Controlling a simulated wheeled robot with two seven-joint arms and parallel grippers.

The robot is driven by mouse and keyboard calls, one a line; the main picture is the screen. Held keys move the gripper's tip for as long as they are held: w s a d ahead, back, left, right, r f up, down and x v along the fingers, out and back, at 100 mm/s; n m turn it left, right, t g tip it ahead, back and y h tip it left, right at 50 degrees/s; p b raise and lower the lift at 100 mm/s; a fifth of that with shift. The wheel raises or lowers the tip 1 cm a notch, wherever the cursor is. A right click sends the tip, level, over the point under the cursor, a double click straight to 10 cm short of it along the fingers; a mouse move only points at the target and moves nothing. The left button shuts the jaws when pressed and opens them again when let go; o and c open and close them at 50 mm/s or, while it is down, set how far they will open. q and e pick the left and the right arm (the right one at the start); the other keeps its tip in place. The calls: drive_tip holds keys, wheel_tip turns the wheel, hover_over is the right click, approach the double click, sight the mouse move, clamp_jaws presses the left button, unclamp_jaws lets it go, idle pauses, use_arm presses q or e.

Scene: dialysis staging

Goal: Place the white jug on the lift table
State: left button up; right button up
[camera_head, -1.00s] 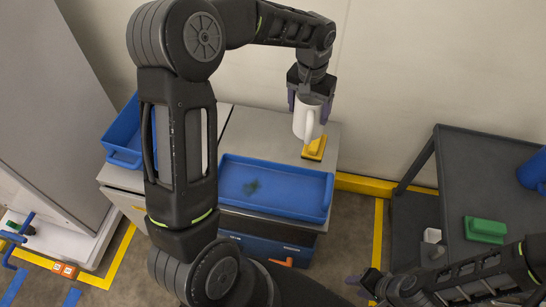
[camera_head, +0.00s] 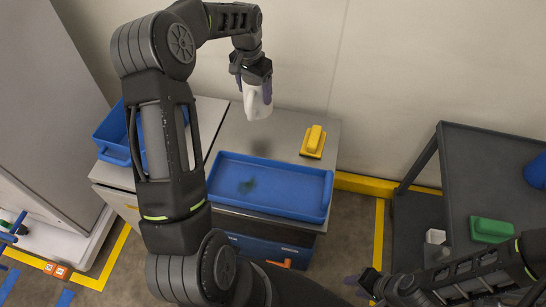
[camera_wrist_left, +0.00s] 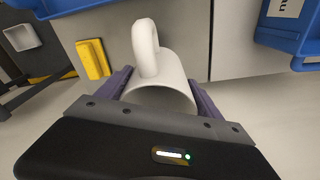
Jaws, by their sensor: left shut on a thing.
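The white jug (camera_head: 257,101) is held in my left gripper (camera_head: 254,86), above the back part of the grey metal-topped table (camera_head: 285,128). In the left wrist view the jug (camera_wrist_left: 165,80) sits between the purple fingers of my left gripper (camera_wrist_left: 160,92), its handle facing up in the picture. The fingers touch both its sides. A shadow lies on the tabletop below it, so the jug is off the surface. My right gripper (camera_head: 364,284) is at the bottom right, over the floor; its jaws are too small and dark to read. I cannot tell which surface is the lift table.
A blue tray (camera_head: 325,205) lies on the table's front part. A yellow block (camera_head: 313,141) stands at the table's back right. A blue bin (camera_head: 108,135) is at the left. A dark cart (camera_head: 470,160) at the right carries a green block (camera_head: 491,230) and a blue container (camera_head: 537,171).

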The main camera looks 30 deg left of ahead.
sight(256, 105)
use_arm(q)
drive_tip(key=shift+f, duration=3.1)
drive_tip(key=shift+f, duration=1.85)
drive_tip(key=shift+f+b, duration=0.15)
drive_tip(key=shift+b, duration=0.15)
drive_tip(key=o, duration=1.5)
drive_tip(key=r, duration=0.8)
drive_tip(key=s+r, duration=0.1)
drive_tip(key=r, duration=0.3)
drive_tip(key=shift+r+p, duration=0.15)
drive_tip(key=shift+p, duration=0.2)
